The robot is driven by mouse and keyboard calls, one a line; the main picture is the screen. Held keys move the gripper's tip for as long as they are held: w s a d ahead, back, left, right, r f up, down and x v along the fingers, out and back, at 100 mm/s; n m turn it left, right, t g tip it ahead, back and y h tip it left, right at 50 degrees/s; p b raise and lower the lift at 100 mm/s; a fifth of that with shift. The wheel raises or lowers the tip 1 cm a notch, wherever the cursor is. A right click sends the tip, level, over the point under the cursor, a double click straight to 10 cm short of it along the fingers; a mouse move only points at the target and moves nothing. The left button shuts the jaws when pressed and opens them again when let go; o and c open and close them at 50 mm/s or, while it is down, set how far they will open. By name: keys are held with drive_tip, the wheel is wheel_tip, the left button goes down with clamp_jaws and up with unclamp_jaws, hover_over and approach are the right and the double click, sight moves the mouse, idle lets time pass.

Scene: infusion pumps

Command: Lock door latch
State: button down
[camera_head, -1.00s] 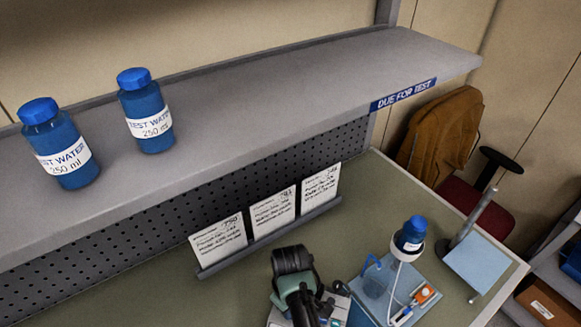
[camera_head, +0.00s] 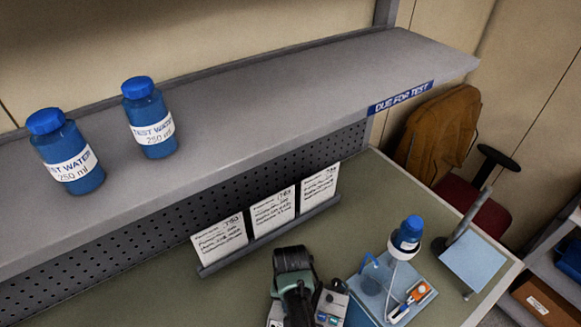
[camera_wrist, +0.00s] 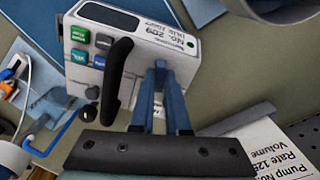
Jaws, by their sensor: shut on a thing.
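The infusion pump (camera_wrist: 140,40) is a pale box with green, teal and blue buttons and a label reading No. 209. In the head view, part of the pump (camera_head: 333,302) shows beside my wrist. A black curved lever (camera_wrist: 118,75) stands out from the pump's face in the wrist view. My gripper (camera_wrist: 160,68) has its two blue-grey fingers close together, to the right of this lever, with the tips at the pump. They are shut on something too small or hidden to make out. I cannot tell which part is the latch. My arm covers much of the pump in the head view.
A blue tray (camera_head: 432,310) with a blue-capped bottle (camera_head: 407,236) and tubing stands right of the pump. Written cards (camera_head: 270,212) stand behind it. Two water bottles (camera_head: 152,120) stand on the grey shelf (camera_head: 290,85) above. The bench (camera_head: 375,195) is clear behind the tray.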

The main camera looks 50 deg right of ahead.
drive_tip(key=shift+d+m, duration=0.1)
drive_tip(key=shift+m, duration=1.1)
drive_tip(key=c, duration=0.9)
unclamp_jaws()
wheel_tip(320, 180, up, 13)
drive_tip(key=b, duration=0.2)
drive_tip(key=shift+s, duration=0.1)
